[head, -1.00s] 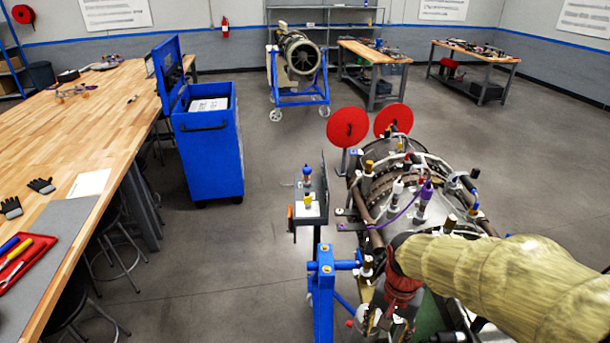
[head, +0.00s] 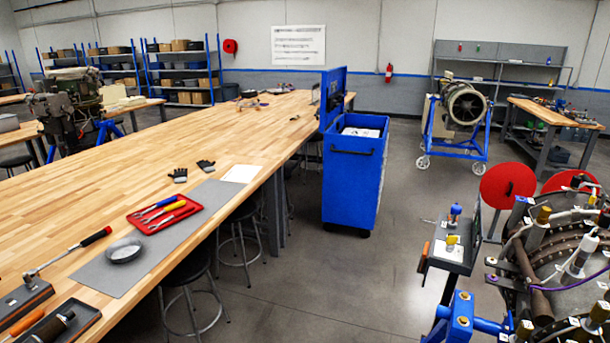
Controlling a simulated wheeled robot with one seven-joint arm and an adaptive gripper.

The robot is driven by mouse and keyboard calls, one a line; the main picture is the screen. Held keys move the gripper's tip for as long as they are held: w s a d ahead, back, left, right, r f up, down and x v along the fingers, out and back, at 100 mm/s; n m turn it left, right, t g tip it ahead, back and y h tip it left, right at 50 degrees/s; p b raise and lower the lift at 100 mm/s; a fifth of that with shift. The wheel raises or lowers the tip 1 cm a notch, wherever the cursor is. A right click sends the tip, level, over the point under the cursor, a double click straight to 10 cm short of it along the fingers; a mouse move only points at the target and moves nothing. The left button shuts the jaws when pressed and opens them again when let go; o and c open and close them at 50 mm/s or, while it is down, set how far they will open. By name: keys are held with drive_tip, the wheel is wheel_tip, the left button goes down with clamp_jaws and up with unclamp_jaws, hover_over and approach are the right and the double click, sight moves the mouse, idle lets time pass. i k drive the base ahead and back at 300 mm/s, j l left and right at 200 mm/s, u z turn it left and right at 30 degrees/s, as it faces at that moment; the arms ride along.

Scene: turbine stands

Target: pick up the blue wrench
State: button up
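A blue-handled tool (head: 159,204) lies in a red tray (head: 186,212) on the long wooden workbench at the left. It is small in view, so I cannot tell its exact type. A yellow-handled tool (head: 167,208) and a red-handled tool (head: 162,221) lie beside it in the same tray. The tray rests on a grey mat (head: 102,271). My gripper is not in view.
A round metal dish (head: 123,250), black gloves (head: 180,175) and a red-handled ratchet (head: 65,254) lie on the workbench (head: 85,205). Stools (head: 186,285) stand under its edge.

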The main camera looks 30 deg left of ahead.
sight(168, 201)
drive_tip(key=u, duration=2.1)
drive_tip(key=z, duration=2.1)
drive_tip(key=u, duration=2.1)
drive_tip(key=i+j, duration=0.15)
drive_tip(key=j, duration=0.25)
drive_tip(key=i+j, duration=0.15)
drive_tip(key=j, duration=0.25)
drive_tip(key=i+j+z, duration=0.1)
drive_tip(key=j, duration=0.25)
drive_tip(key=i, duration=0.05)
